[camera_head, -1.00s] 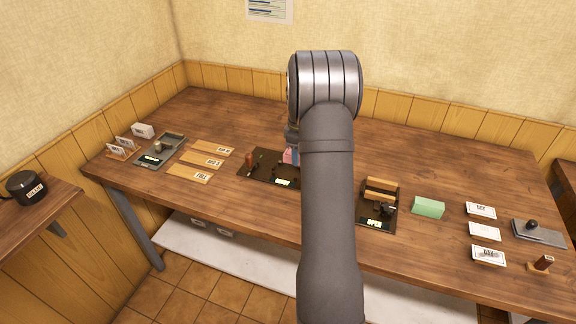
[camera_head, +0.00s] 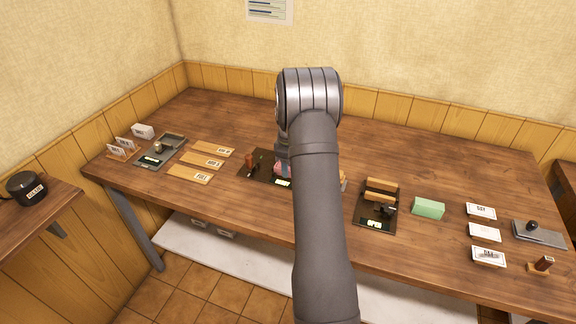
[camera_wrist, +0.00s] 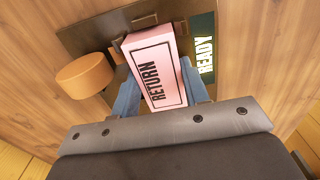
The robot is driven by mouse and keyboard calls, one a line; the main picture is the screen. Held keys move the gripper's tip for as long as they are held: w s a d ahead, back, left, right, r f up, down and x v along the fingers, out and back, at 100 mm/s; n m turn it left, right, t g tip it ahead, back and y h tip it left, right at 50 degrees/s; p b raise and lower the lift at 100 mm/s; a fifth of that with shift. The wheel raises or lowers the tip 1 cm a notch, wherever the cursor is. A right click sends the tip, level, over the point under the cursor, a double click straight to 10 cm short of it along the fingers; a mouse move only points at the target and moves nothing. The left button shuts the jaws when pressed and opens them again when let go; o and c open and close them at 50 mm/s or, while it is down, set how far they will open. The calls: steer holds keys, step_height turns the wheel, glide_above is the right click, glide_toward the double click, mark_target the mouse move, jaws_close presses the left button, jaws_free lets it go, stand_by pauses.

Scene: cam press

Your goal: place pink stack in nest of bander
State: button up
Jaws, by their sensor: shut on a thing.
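The pink stack (camera_wrist: 157,72), printed RETURN, is between the blue fingers of my gripper (camera_wrist: 162,88), which is shut on it. In the head view the stack (camera_head: 284,171) shows only as a small pink patch beside my arm. It is over a dark-based device, which I take to be the bander (camera_wrist: 85,38), with a lit READY display (camera_wrist: 204,56) to the right of the stack and a round wooden knob (camera_wrist: 84,75) to the left. Brown brackets (camera_wrist: 122,47) of the nest are close around the stack's far end. I cannot tell whether the stack touches the base.
Wooden labelled strips (camera_head: 200,161) lie left of the bander. A second dark device (camera_head: 376,213) with wooden blocks stands to the right, then a green block (camera_head: 428,207) and several white labelled cards (camera_head: 484,232). The table's back is clear.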

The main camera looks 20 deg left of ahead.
steer(key=o, duration=1)
step_height(320, 180, up, 12)
steer(key=shift+r, duration=0.15)
step_height(320, 180, down, 12)
steer(key=shift+f, duration=0.1)
steer(key=shift+r, duration=1.85)
